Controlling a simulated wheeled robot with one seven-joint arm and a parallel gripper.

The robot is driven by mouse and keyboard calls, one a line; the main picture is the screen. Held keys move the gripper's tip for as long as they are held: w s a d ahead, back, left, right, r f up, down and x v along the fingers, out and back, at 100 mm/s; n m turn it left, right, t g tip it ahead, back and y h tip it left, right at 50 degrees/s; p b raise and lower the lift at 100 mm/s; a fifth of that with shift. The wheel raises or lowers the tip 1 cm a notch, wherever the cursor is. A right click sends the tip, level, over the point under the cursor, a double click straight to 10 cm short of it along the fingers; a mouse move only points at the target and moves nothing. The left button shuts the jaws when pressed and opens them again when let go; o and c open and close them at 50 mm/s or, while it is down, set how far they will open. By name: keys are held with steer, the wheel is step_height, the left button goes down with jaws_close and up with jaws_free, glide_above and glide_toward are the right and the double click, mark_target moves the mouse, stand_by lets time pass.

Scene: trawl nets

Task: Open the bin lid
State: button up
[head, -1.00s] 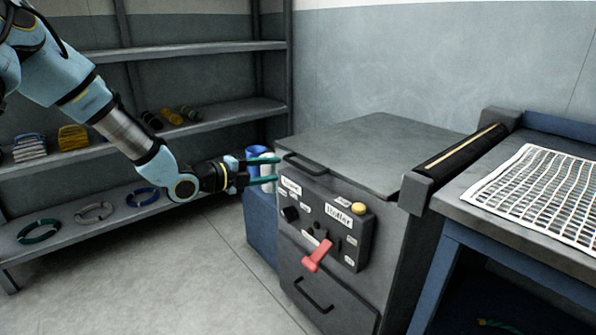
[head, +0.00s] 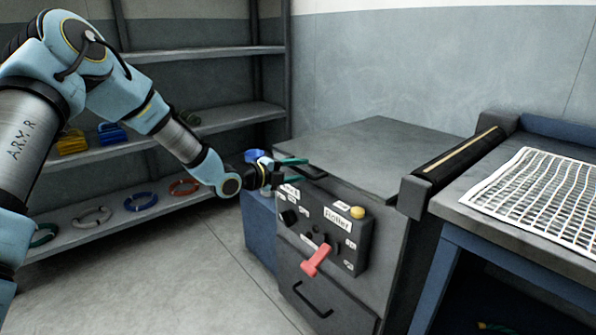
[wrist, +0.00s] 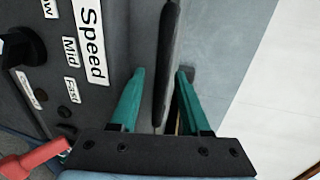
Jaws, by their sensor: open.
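The bin is a grey cabinet (head: 395,235) with a flat grey lid (head: 385,150) lying closed on top. A black bar handle (head: 312,172) sits at the lid's front left edge; it also shows in the wrist view (wrist: 167,60) as a long dark bar. My gripper (head: 290,164) is at this handle with its green fingers apart. In the wrist view my gripper (wrist: 161,74) has one finger on each side of the bar, and no firm contact shows. Part of the handle is hidden by the fingers in the head view.
Below the handle is a control panel (head: 320,228) with a red lever (head: 316,259) and a yellow button (head: 357,212). A blue container (head: 258,225) stands left of the cabinet. A workbench with a net (head: 540,190) adjoins on the right. Shelves (head: 210,118) stand behind my arm.

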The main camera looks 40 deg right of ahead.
jaws_close()
stand_by(1.3)
